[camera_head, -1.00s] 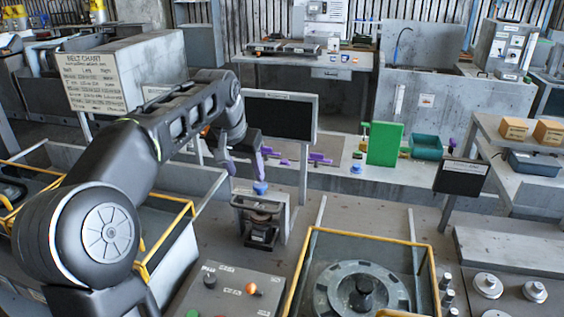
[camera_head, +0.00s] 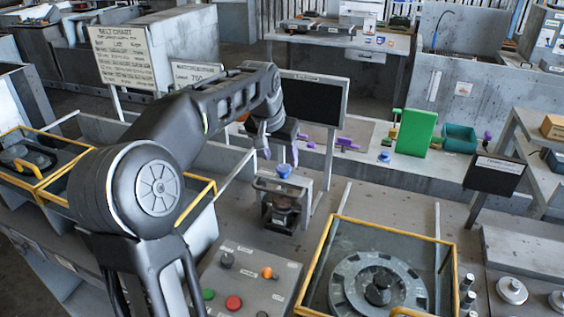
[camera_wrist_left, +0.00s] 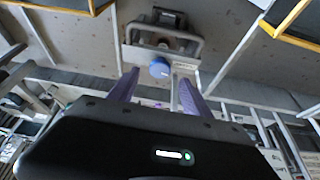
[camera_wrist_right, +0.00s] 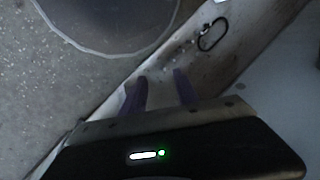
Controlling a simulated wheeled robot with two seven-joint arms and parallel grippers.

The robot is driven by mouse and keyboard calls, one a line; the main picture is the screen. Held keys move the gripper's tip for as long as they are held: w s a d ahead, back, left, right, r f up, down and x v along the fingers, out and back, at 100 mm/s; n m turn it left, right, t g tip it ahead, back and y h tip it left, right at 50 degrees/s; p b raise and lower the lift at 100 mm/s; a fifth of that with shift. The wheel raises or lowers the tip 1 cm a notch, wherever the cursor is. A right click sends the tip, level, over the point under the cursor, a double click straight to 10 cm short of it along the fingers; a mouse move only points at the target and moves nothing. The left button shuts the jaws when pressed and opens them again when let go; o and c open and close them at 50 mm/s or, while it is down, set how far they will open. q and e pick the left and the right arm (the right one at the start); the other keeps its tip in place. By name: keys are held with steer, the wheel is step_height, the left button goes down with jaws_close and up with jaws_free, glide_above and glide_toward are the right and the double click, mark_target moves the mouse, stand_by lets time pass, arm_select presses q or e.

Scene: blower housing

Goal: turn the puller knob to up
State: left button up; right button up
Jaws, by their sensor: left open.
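The puller (camera_head: 285,205) is a small dark device in a grey frame, with a round blue knob (camera_head: 284,170) on top. My left gripper (camera_head: 281,156) is open just above the knob, its purple fingers apart. In the left wrist view the blue knob (camera_wrist_left: 159,67) appears between the two fingertips (camera_wrist_left: 158,78), with gaps on both sides. I cannot tell the knob's setting. My right gripper (camera_wrist_right: 159,77) shows only in its wrist view, its fingers apart and nothing between them.
A black screen (camera_head: 311,101) stands behind the puller. A button panel (camera_head: 246,283) and a yellow-framed bay with a round plate (camera_head: 345,290) are in front. A green block (camera_head: 416,132) and another blue knob (camera_head: 385,156) are at the back right.

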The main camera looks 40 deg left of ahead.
mark_target(283, 168)
arm_select(q)
steer(key=x, duration=0.4)
steer(key=shift+p, duration=0.3)
jaws_close()
stand_by(0.3)
